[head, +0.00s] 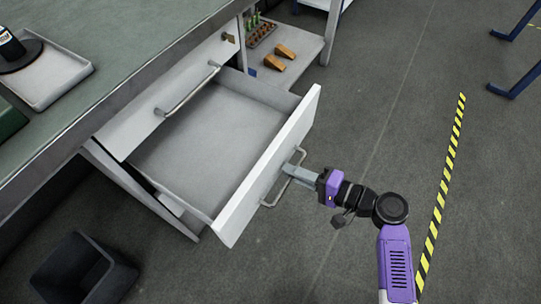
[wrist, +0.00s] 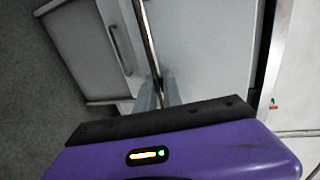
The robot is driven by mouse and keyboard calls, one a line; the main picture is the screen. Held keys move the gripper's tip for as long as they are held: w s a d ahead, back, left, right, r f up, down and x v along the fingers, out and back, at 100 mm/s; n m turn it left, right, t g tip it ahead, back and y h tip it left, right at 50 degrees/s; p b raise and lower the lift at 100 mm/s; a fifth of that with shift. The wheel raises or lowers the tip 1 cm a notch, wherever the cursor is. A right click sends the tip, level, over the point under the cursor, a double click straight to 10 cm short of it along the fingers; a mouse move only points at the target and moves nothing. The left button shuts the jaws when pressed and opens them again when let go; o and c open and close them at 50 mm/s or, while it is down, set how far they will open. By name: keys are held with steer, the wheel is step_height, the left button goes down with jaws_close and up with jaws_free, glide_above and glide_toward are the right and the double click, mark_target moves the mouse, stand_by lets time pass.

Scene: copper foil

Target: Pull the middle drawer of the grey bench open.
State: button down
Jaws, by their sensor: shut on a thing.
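The grey bench (head: 120,85) fills the left of the head view. Its middle drawer (head: 205,135) is pulled well out, and its inside looks empty. The drawer's white front (head: 245,205) has a bar handle (head: 270,201). My gripper (head: 290,171) is shut on this handle from the outer side. In the wrist view the fingers (wrist: 158,95) close around the handle bar (wrist: 146,35), partly hidden by my purple gripper body.
Another drawer with a bar handle (head: 190,90) is shut above the open one. A grey bin (head: 82,272) stands on the floor at lower left. A low shelf (head: 300,50) holds brown blocks (head: 285,51).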

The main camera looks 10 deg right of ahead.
steer(key=v, duration=0.3)
steer(key=shift+s+d+f, duration=0.1)
steer(key=shift+d+f, duration=0.05)
steer(key=shift+f, duration=0.15)
steer(key=c, duration=1.8)
jaws_free()
steer(key=shift+o, duration=0.2)
steer(key=shift+d, duration=0.1)
steer(key=p+v, duration=0.2)
steer(key=v, duration=0.5)
steer(key=shift+s+d, duration=0.2)
steer(key=shift+s, duration=0.1)
